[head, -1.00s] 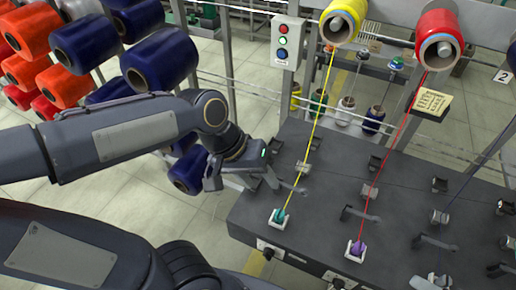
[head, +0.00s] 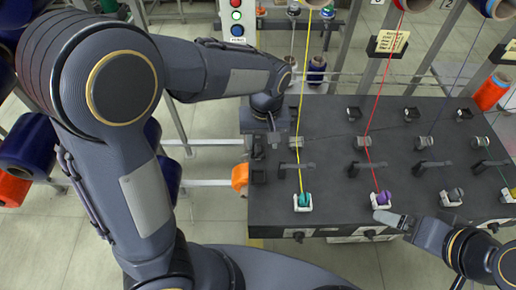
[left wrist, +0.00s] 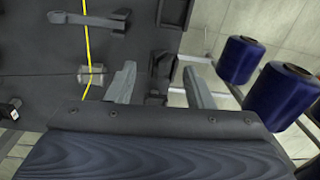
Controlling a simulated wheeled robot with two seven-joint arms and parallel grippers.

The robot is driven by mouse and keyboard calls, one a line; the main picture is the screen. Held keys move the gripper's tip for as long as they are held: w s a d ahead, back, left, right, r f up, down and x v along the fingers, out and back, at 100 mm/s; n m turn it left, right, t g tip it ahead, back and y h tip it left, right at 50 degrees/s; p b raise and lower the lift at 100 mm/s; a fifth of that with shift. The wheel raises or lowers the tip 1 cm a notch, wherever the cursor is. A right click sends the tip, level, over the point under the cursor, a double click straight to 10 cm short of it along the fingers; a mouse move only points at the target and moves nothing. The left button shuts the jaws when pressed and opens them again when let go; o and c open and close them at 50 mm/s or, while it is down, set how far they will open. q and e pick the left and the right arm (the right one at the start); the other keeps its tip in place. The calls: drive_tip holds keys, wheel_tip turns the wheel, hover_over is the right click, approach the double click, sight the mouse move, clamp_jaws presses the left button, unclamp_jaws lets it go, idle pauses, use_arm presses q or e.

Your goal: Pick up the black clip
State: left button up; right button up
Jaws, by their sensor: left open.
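My left gripper (head: 268,126) points down over the left edge of the dark machine table (head: 330,205). In the left wrist view its two grey fingers (left wrist: 160,86) are spread apart with nothing held. A small black piece that looks like the black clip (left wrist: 161,70) lies between the fingers in that view; I cannot tell how far below them it is. It also shows at the table's left edge in the head view (head: 258,149), just beyond a second black bracket (head: 258,173). My right gripper (head: 390,218) is over the table's front edge; its jaw gap is unclear.
A yellow thread (head: 301,110) runs down to a teal bobbin (head: 303,199), with a lever (head: 296,167) beside it. A red thread leads to a purple bobbin (head: 381,198). Navy spools (left wrist: 282,92) stand left of the table. An orange part (head: 240,177) sits at its left edge.

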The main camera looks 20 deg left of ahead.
sight(260, 153)
use_arm(q)
drive_tip(key=f, duration=0.4)
drive_tip(key=shift+s+a+f, duration=0.1)
drive_tip(key=shift+a, duration=0.15)
drive_tip(key=shift+c, duration=0.5)
clamp_jaws()
